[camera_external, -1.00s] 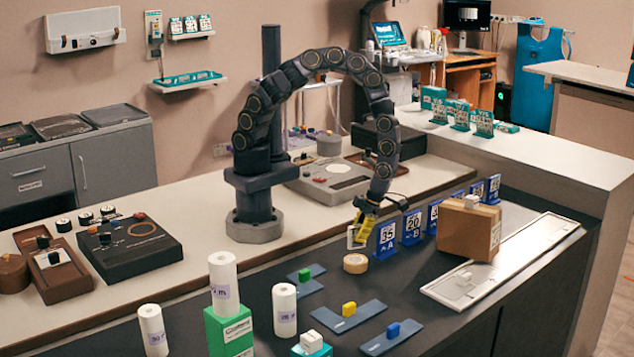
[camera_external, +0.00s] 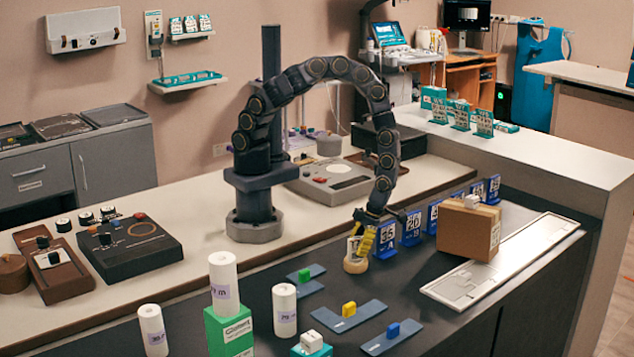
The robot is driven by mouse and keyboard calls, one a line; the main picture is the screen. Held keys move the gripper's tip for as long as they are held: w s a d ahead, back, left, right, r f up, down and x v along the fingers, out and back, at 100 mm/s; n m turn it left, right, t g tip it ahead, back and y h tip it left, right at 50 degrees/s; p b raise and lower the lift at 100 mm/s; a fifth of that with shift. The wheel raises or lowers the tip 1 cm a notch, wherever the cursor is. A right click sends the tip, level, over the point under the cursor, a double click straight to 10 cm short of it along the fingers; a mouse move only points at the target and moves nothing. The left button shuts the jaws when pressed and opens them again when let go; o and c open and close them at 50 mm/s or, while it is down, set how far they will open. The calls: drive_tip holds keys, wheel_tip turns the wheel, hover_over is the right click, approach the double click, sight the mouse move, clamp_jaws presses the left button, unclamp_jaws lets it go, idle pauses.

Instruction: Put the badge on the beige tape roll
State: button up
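The beige tape roll (camera_external: 355,265) lies flat on the dark counter, in front of the row of blue number signs. My gripper (camera_external: 361,246), with yellow fingers, is right above the roll and points down. A small pale badge (camera_external: 353,246) with dark marks is at the fingertips, upright over the roll. The fingers appear closed on it and partly cover it. The badge's lower edge is at or just above the roll's top; I cannot tell if they touch.
Blue number signs (camera_external: 412,229) stand close behind and right of my gripper. A cardboard box (camera_external: 467,231) is farther right, beside a long white tray (camera_external: 530,258). Blue plates with coloured blocks (camera_external: 350,316) and white paper rolls (camera_external: 285,310) are nearer the camera.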

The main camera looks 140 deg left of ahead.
drive_tip(key=v, duration=1.1)
drive_tip(key=d+r+n, duration=0.3)
drive_tip(key=d+r, duration=0.3)
drive_tip(key=r, duration=0.3)
drive_tip(key=s+d+r+n+y, duration=0.2)
drive_tip(key=s+d+r+n, duration=0.2)
drive_tip(key=s+n, duration=0.5)
drive_tip(key=s+d+r+n+y, duration=0.2)
drive_tip(key=s+d+r+n, duration=0.2)
drive_tip(key=s+n, duration=0.6)
drive_tip(key=shift+s+r, duration=0.6)
drive_tip(key=shift+r, duration=0.05)
drive_tip(key=shift+d, duration=0.1)
